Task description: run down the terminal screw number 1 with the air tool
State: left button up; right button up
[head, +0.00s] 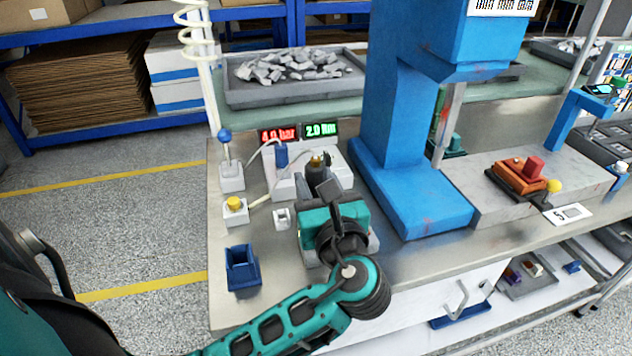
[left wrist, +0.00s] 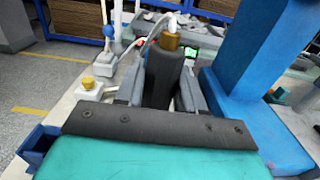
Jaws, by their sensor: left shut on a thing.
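The air tool (head: 317,172) is a dark upright cylinder with a brass-coloured top, standing over a pale block on the bench. It also shows in the left wrist view (left wrist: 163,78), with a pale hose at its top. My left gripper (head: 322,190) is shut on it, one grey finger on each side (left wrist: 164,88). The tool's lower end is hidden behind my gripper and wrist. I cannot make out terminal screw number 1. An orange-brown unit with a red block (head: 522,176) sits on a grey slab at the right. My right gripper is not in view.
A blue press (head: 400,130) stands close to the right of my left gripper. A blue-knobbed lever (head: 226,150), a yellow button box (head: 235,208) and an open blue bin (head: 242,268) stand at the left. Red and green displays (head: 300,132) are behind. Bare bench lies around the bin.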

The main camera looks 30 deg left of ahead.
aim_at(314, 165)
pick_arm(q)
notch_tip(314, 165, up, 2)
jog(key=p, duration=0.2)
jog(key=shift+p, duration=0.35)
jog(key=shift+r, duration=2.45)
jog(key=shift+a, duration=0.15)
